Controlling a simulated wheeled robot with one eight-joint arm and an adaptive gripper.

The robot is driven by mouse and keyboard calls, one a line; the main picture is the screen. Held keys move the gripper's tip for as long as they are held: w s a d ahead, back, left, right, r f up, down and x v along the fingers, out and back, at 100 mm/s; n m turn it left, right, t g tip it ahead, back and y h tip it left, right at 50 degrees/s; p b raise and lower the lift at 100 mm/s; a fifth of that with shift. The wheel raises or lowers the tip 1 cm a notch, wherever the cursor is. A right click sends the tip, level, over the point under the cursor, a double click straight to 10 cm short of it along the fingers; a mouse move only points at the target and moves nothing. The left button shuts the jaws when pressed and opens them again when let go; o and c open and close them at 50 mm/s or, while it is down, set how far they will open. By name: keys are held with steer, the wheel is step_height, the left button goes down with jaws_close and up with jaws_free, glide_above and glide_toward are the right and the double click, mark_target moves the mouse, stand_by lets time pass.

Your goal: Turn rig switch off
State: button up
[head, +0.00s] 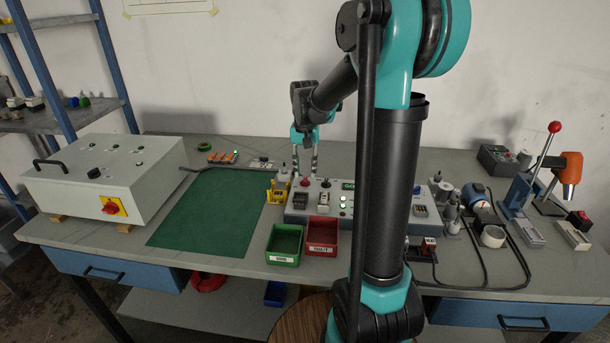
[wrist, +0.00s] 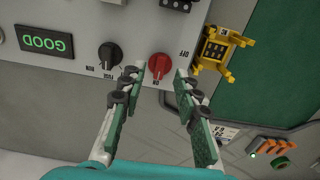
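The red rotary knob (wrist: 159,66), with small ON and OFF labels beside it, is on the grey rig panel (wrist: 75,70) in the wrist view. In the head view the red knob (head: 305,182) is at the rig's back left. My gripper (wrist: 159,73) is open, with one finger on either side of the red knob and gaps to both. I cannot tell its height above the knob. In the head view my gripper (head: 304,168) points down over that corner of the rig. The knob's exact pointing direction is hard to read.
A black knob (wrist: 109,54) sits close left of the red one in the wrist view, near a lit GOOD display (wrist: 45,42). A yellow holder (wrist: 222,50) stands close right. Green (head: 285,245) and red (head: 322,236) bins stand before the rig. The green mat (head: 210,215) is clear.

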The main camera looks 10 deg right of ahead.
steer(key=shift+f, duration=1.1)
jaws_close()
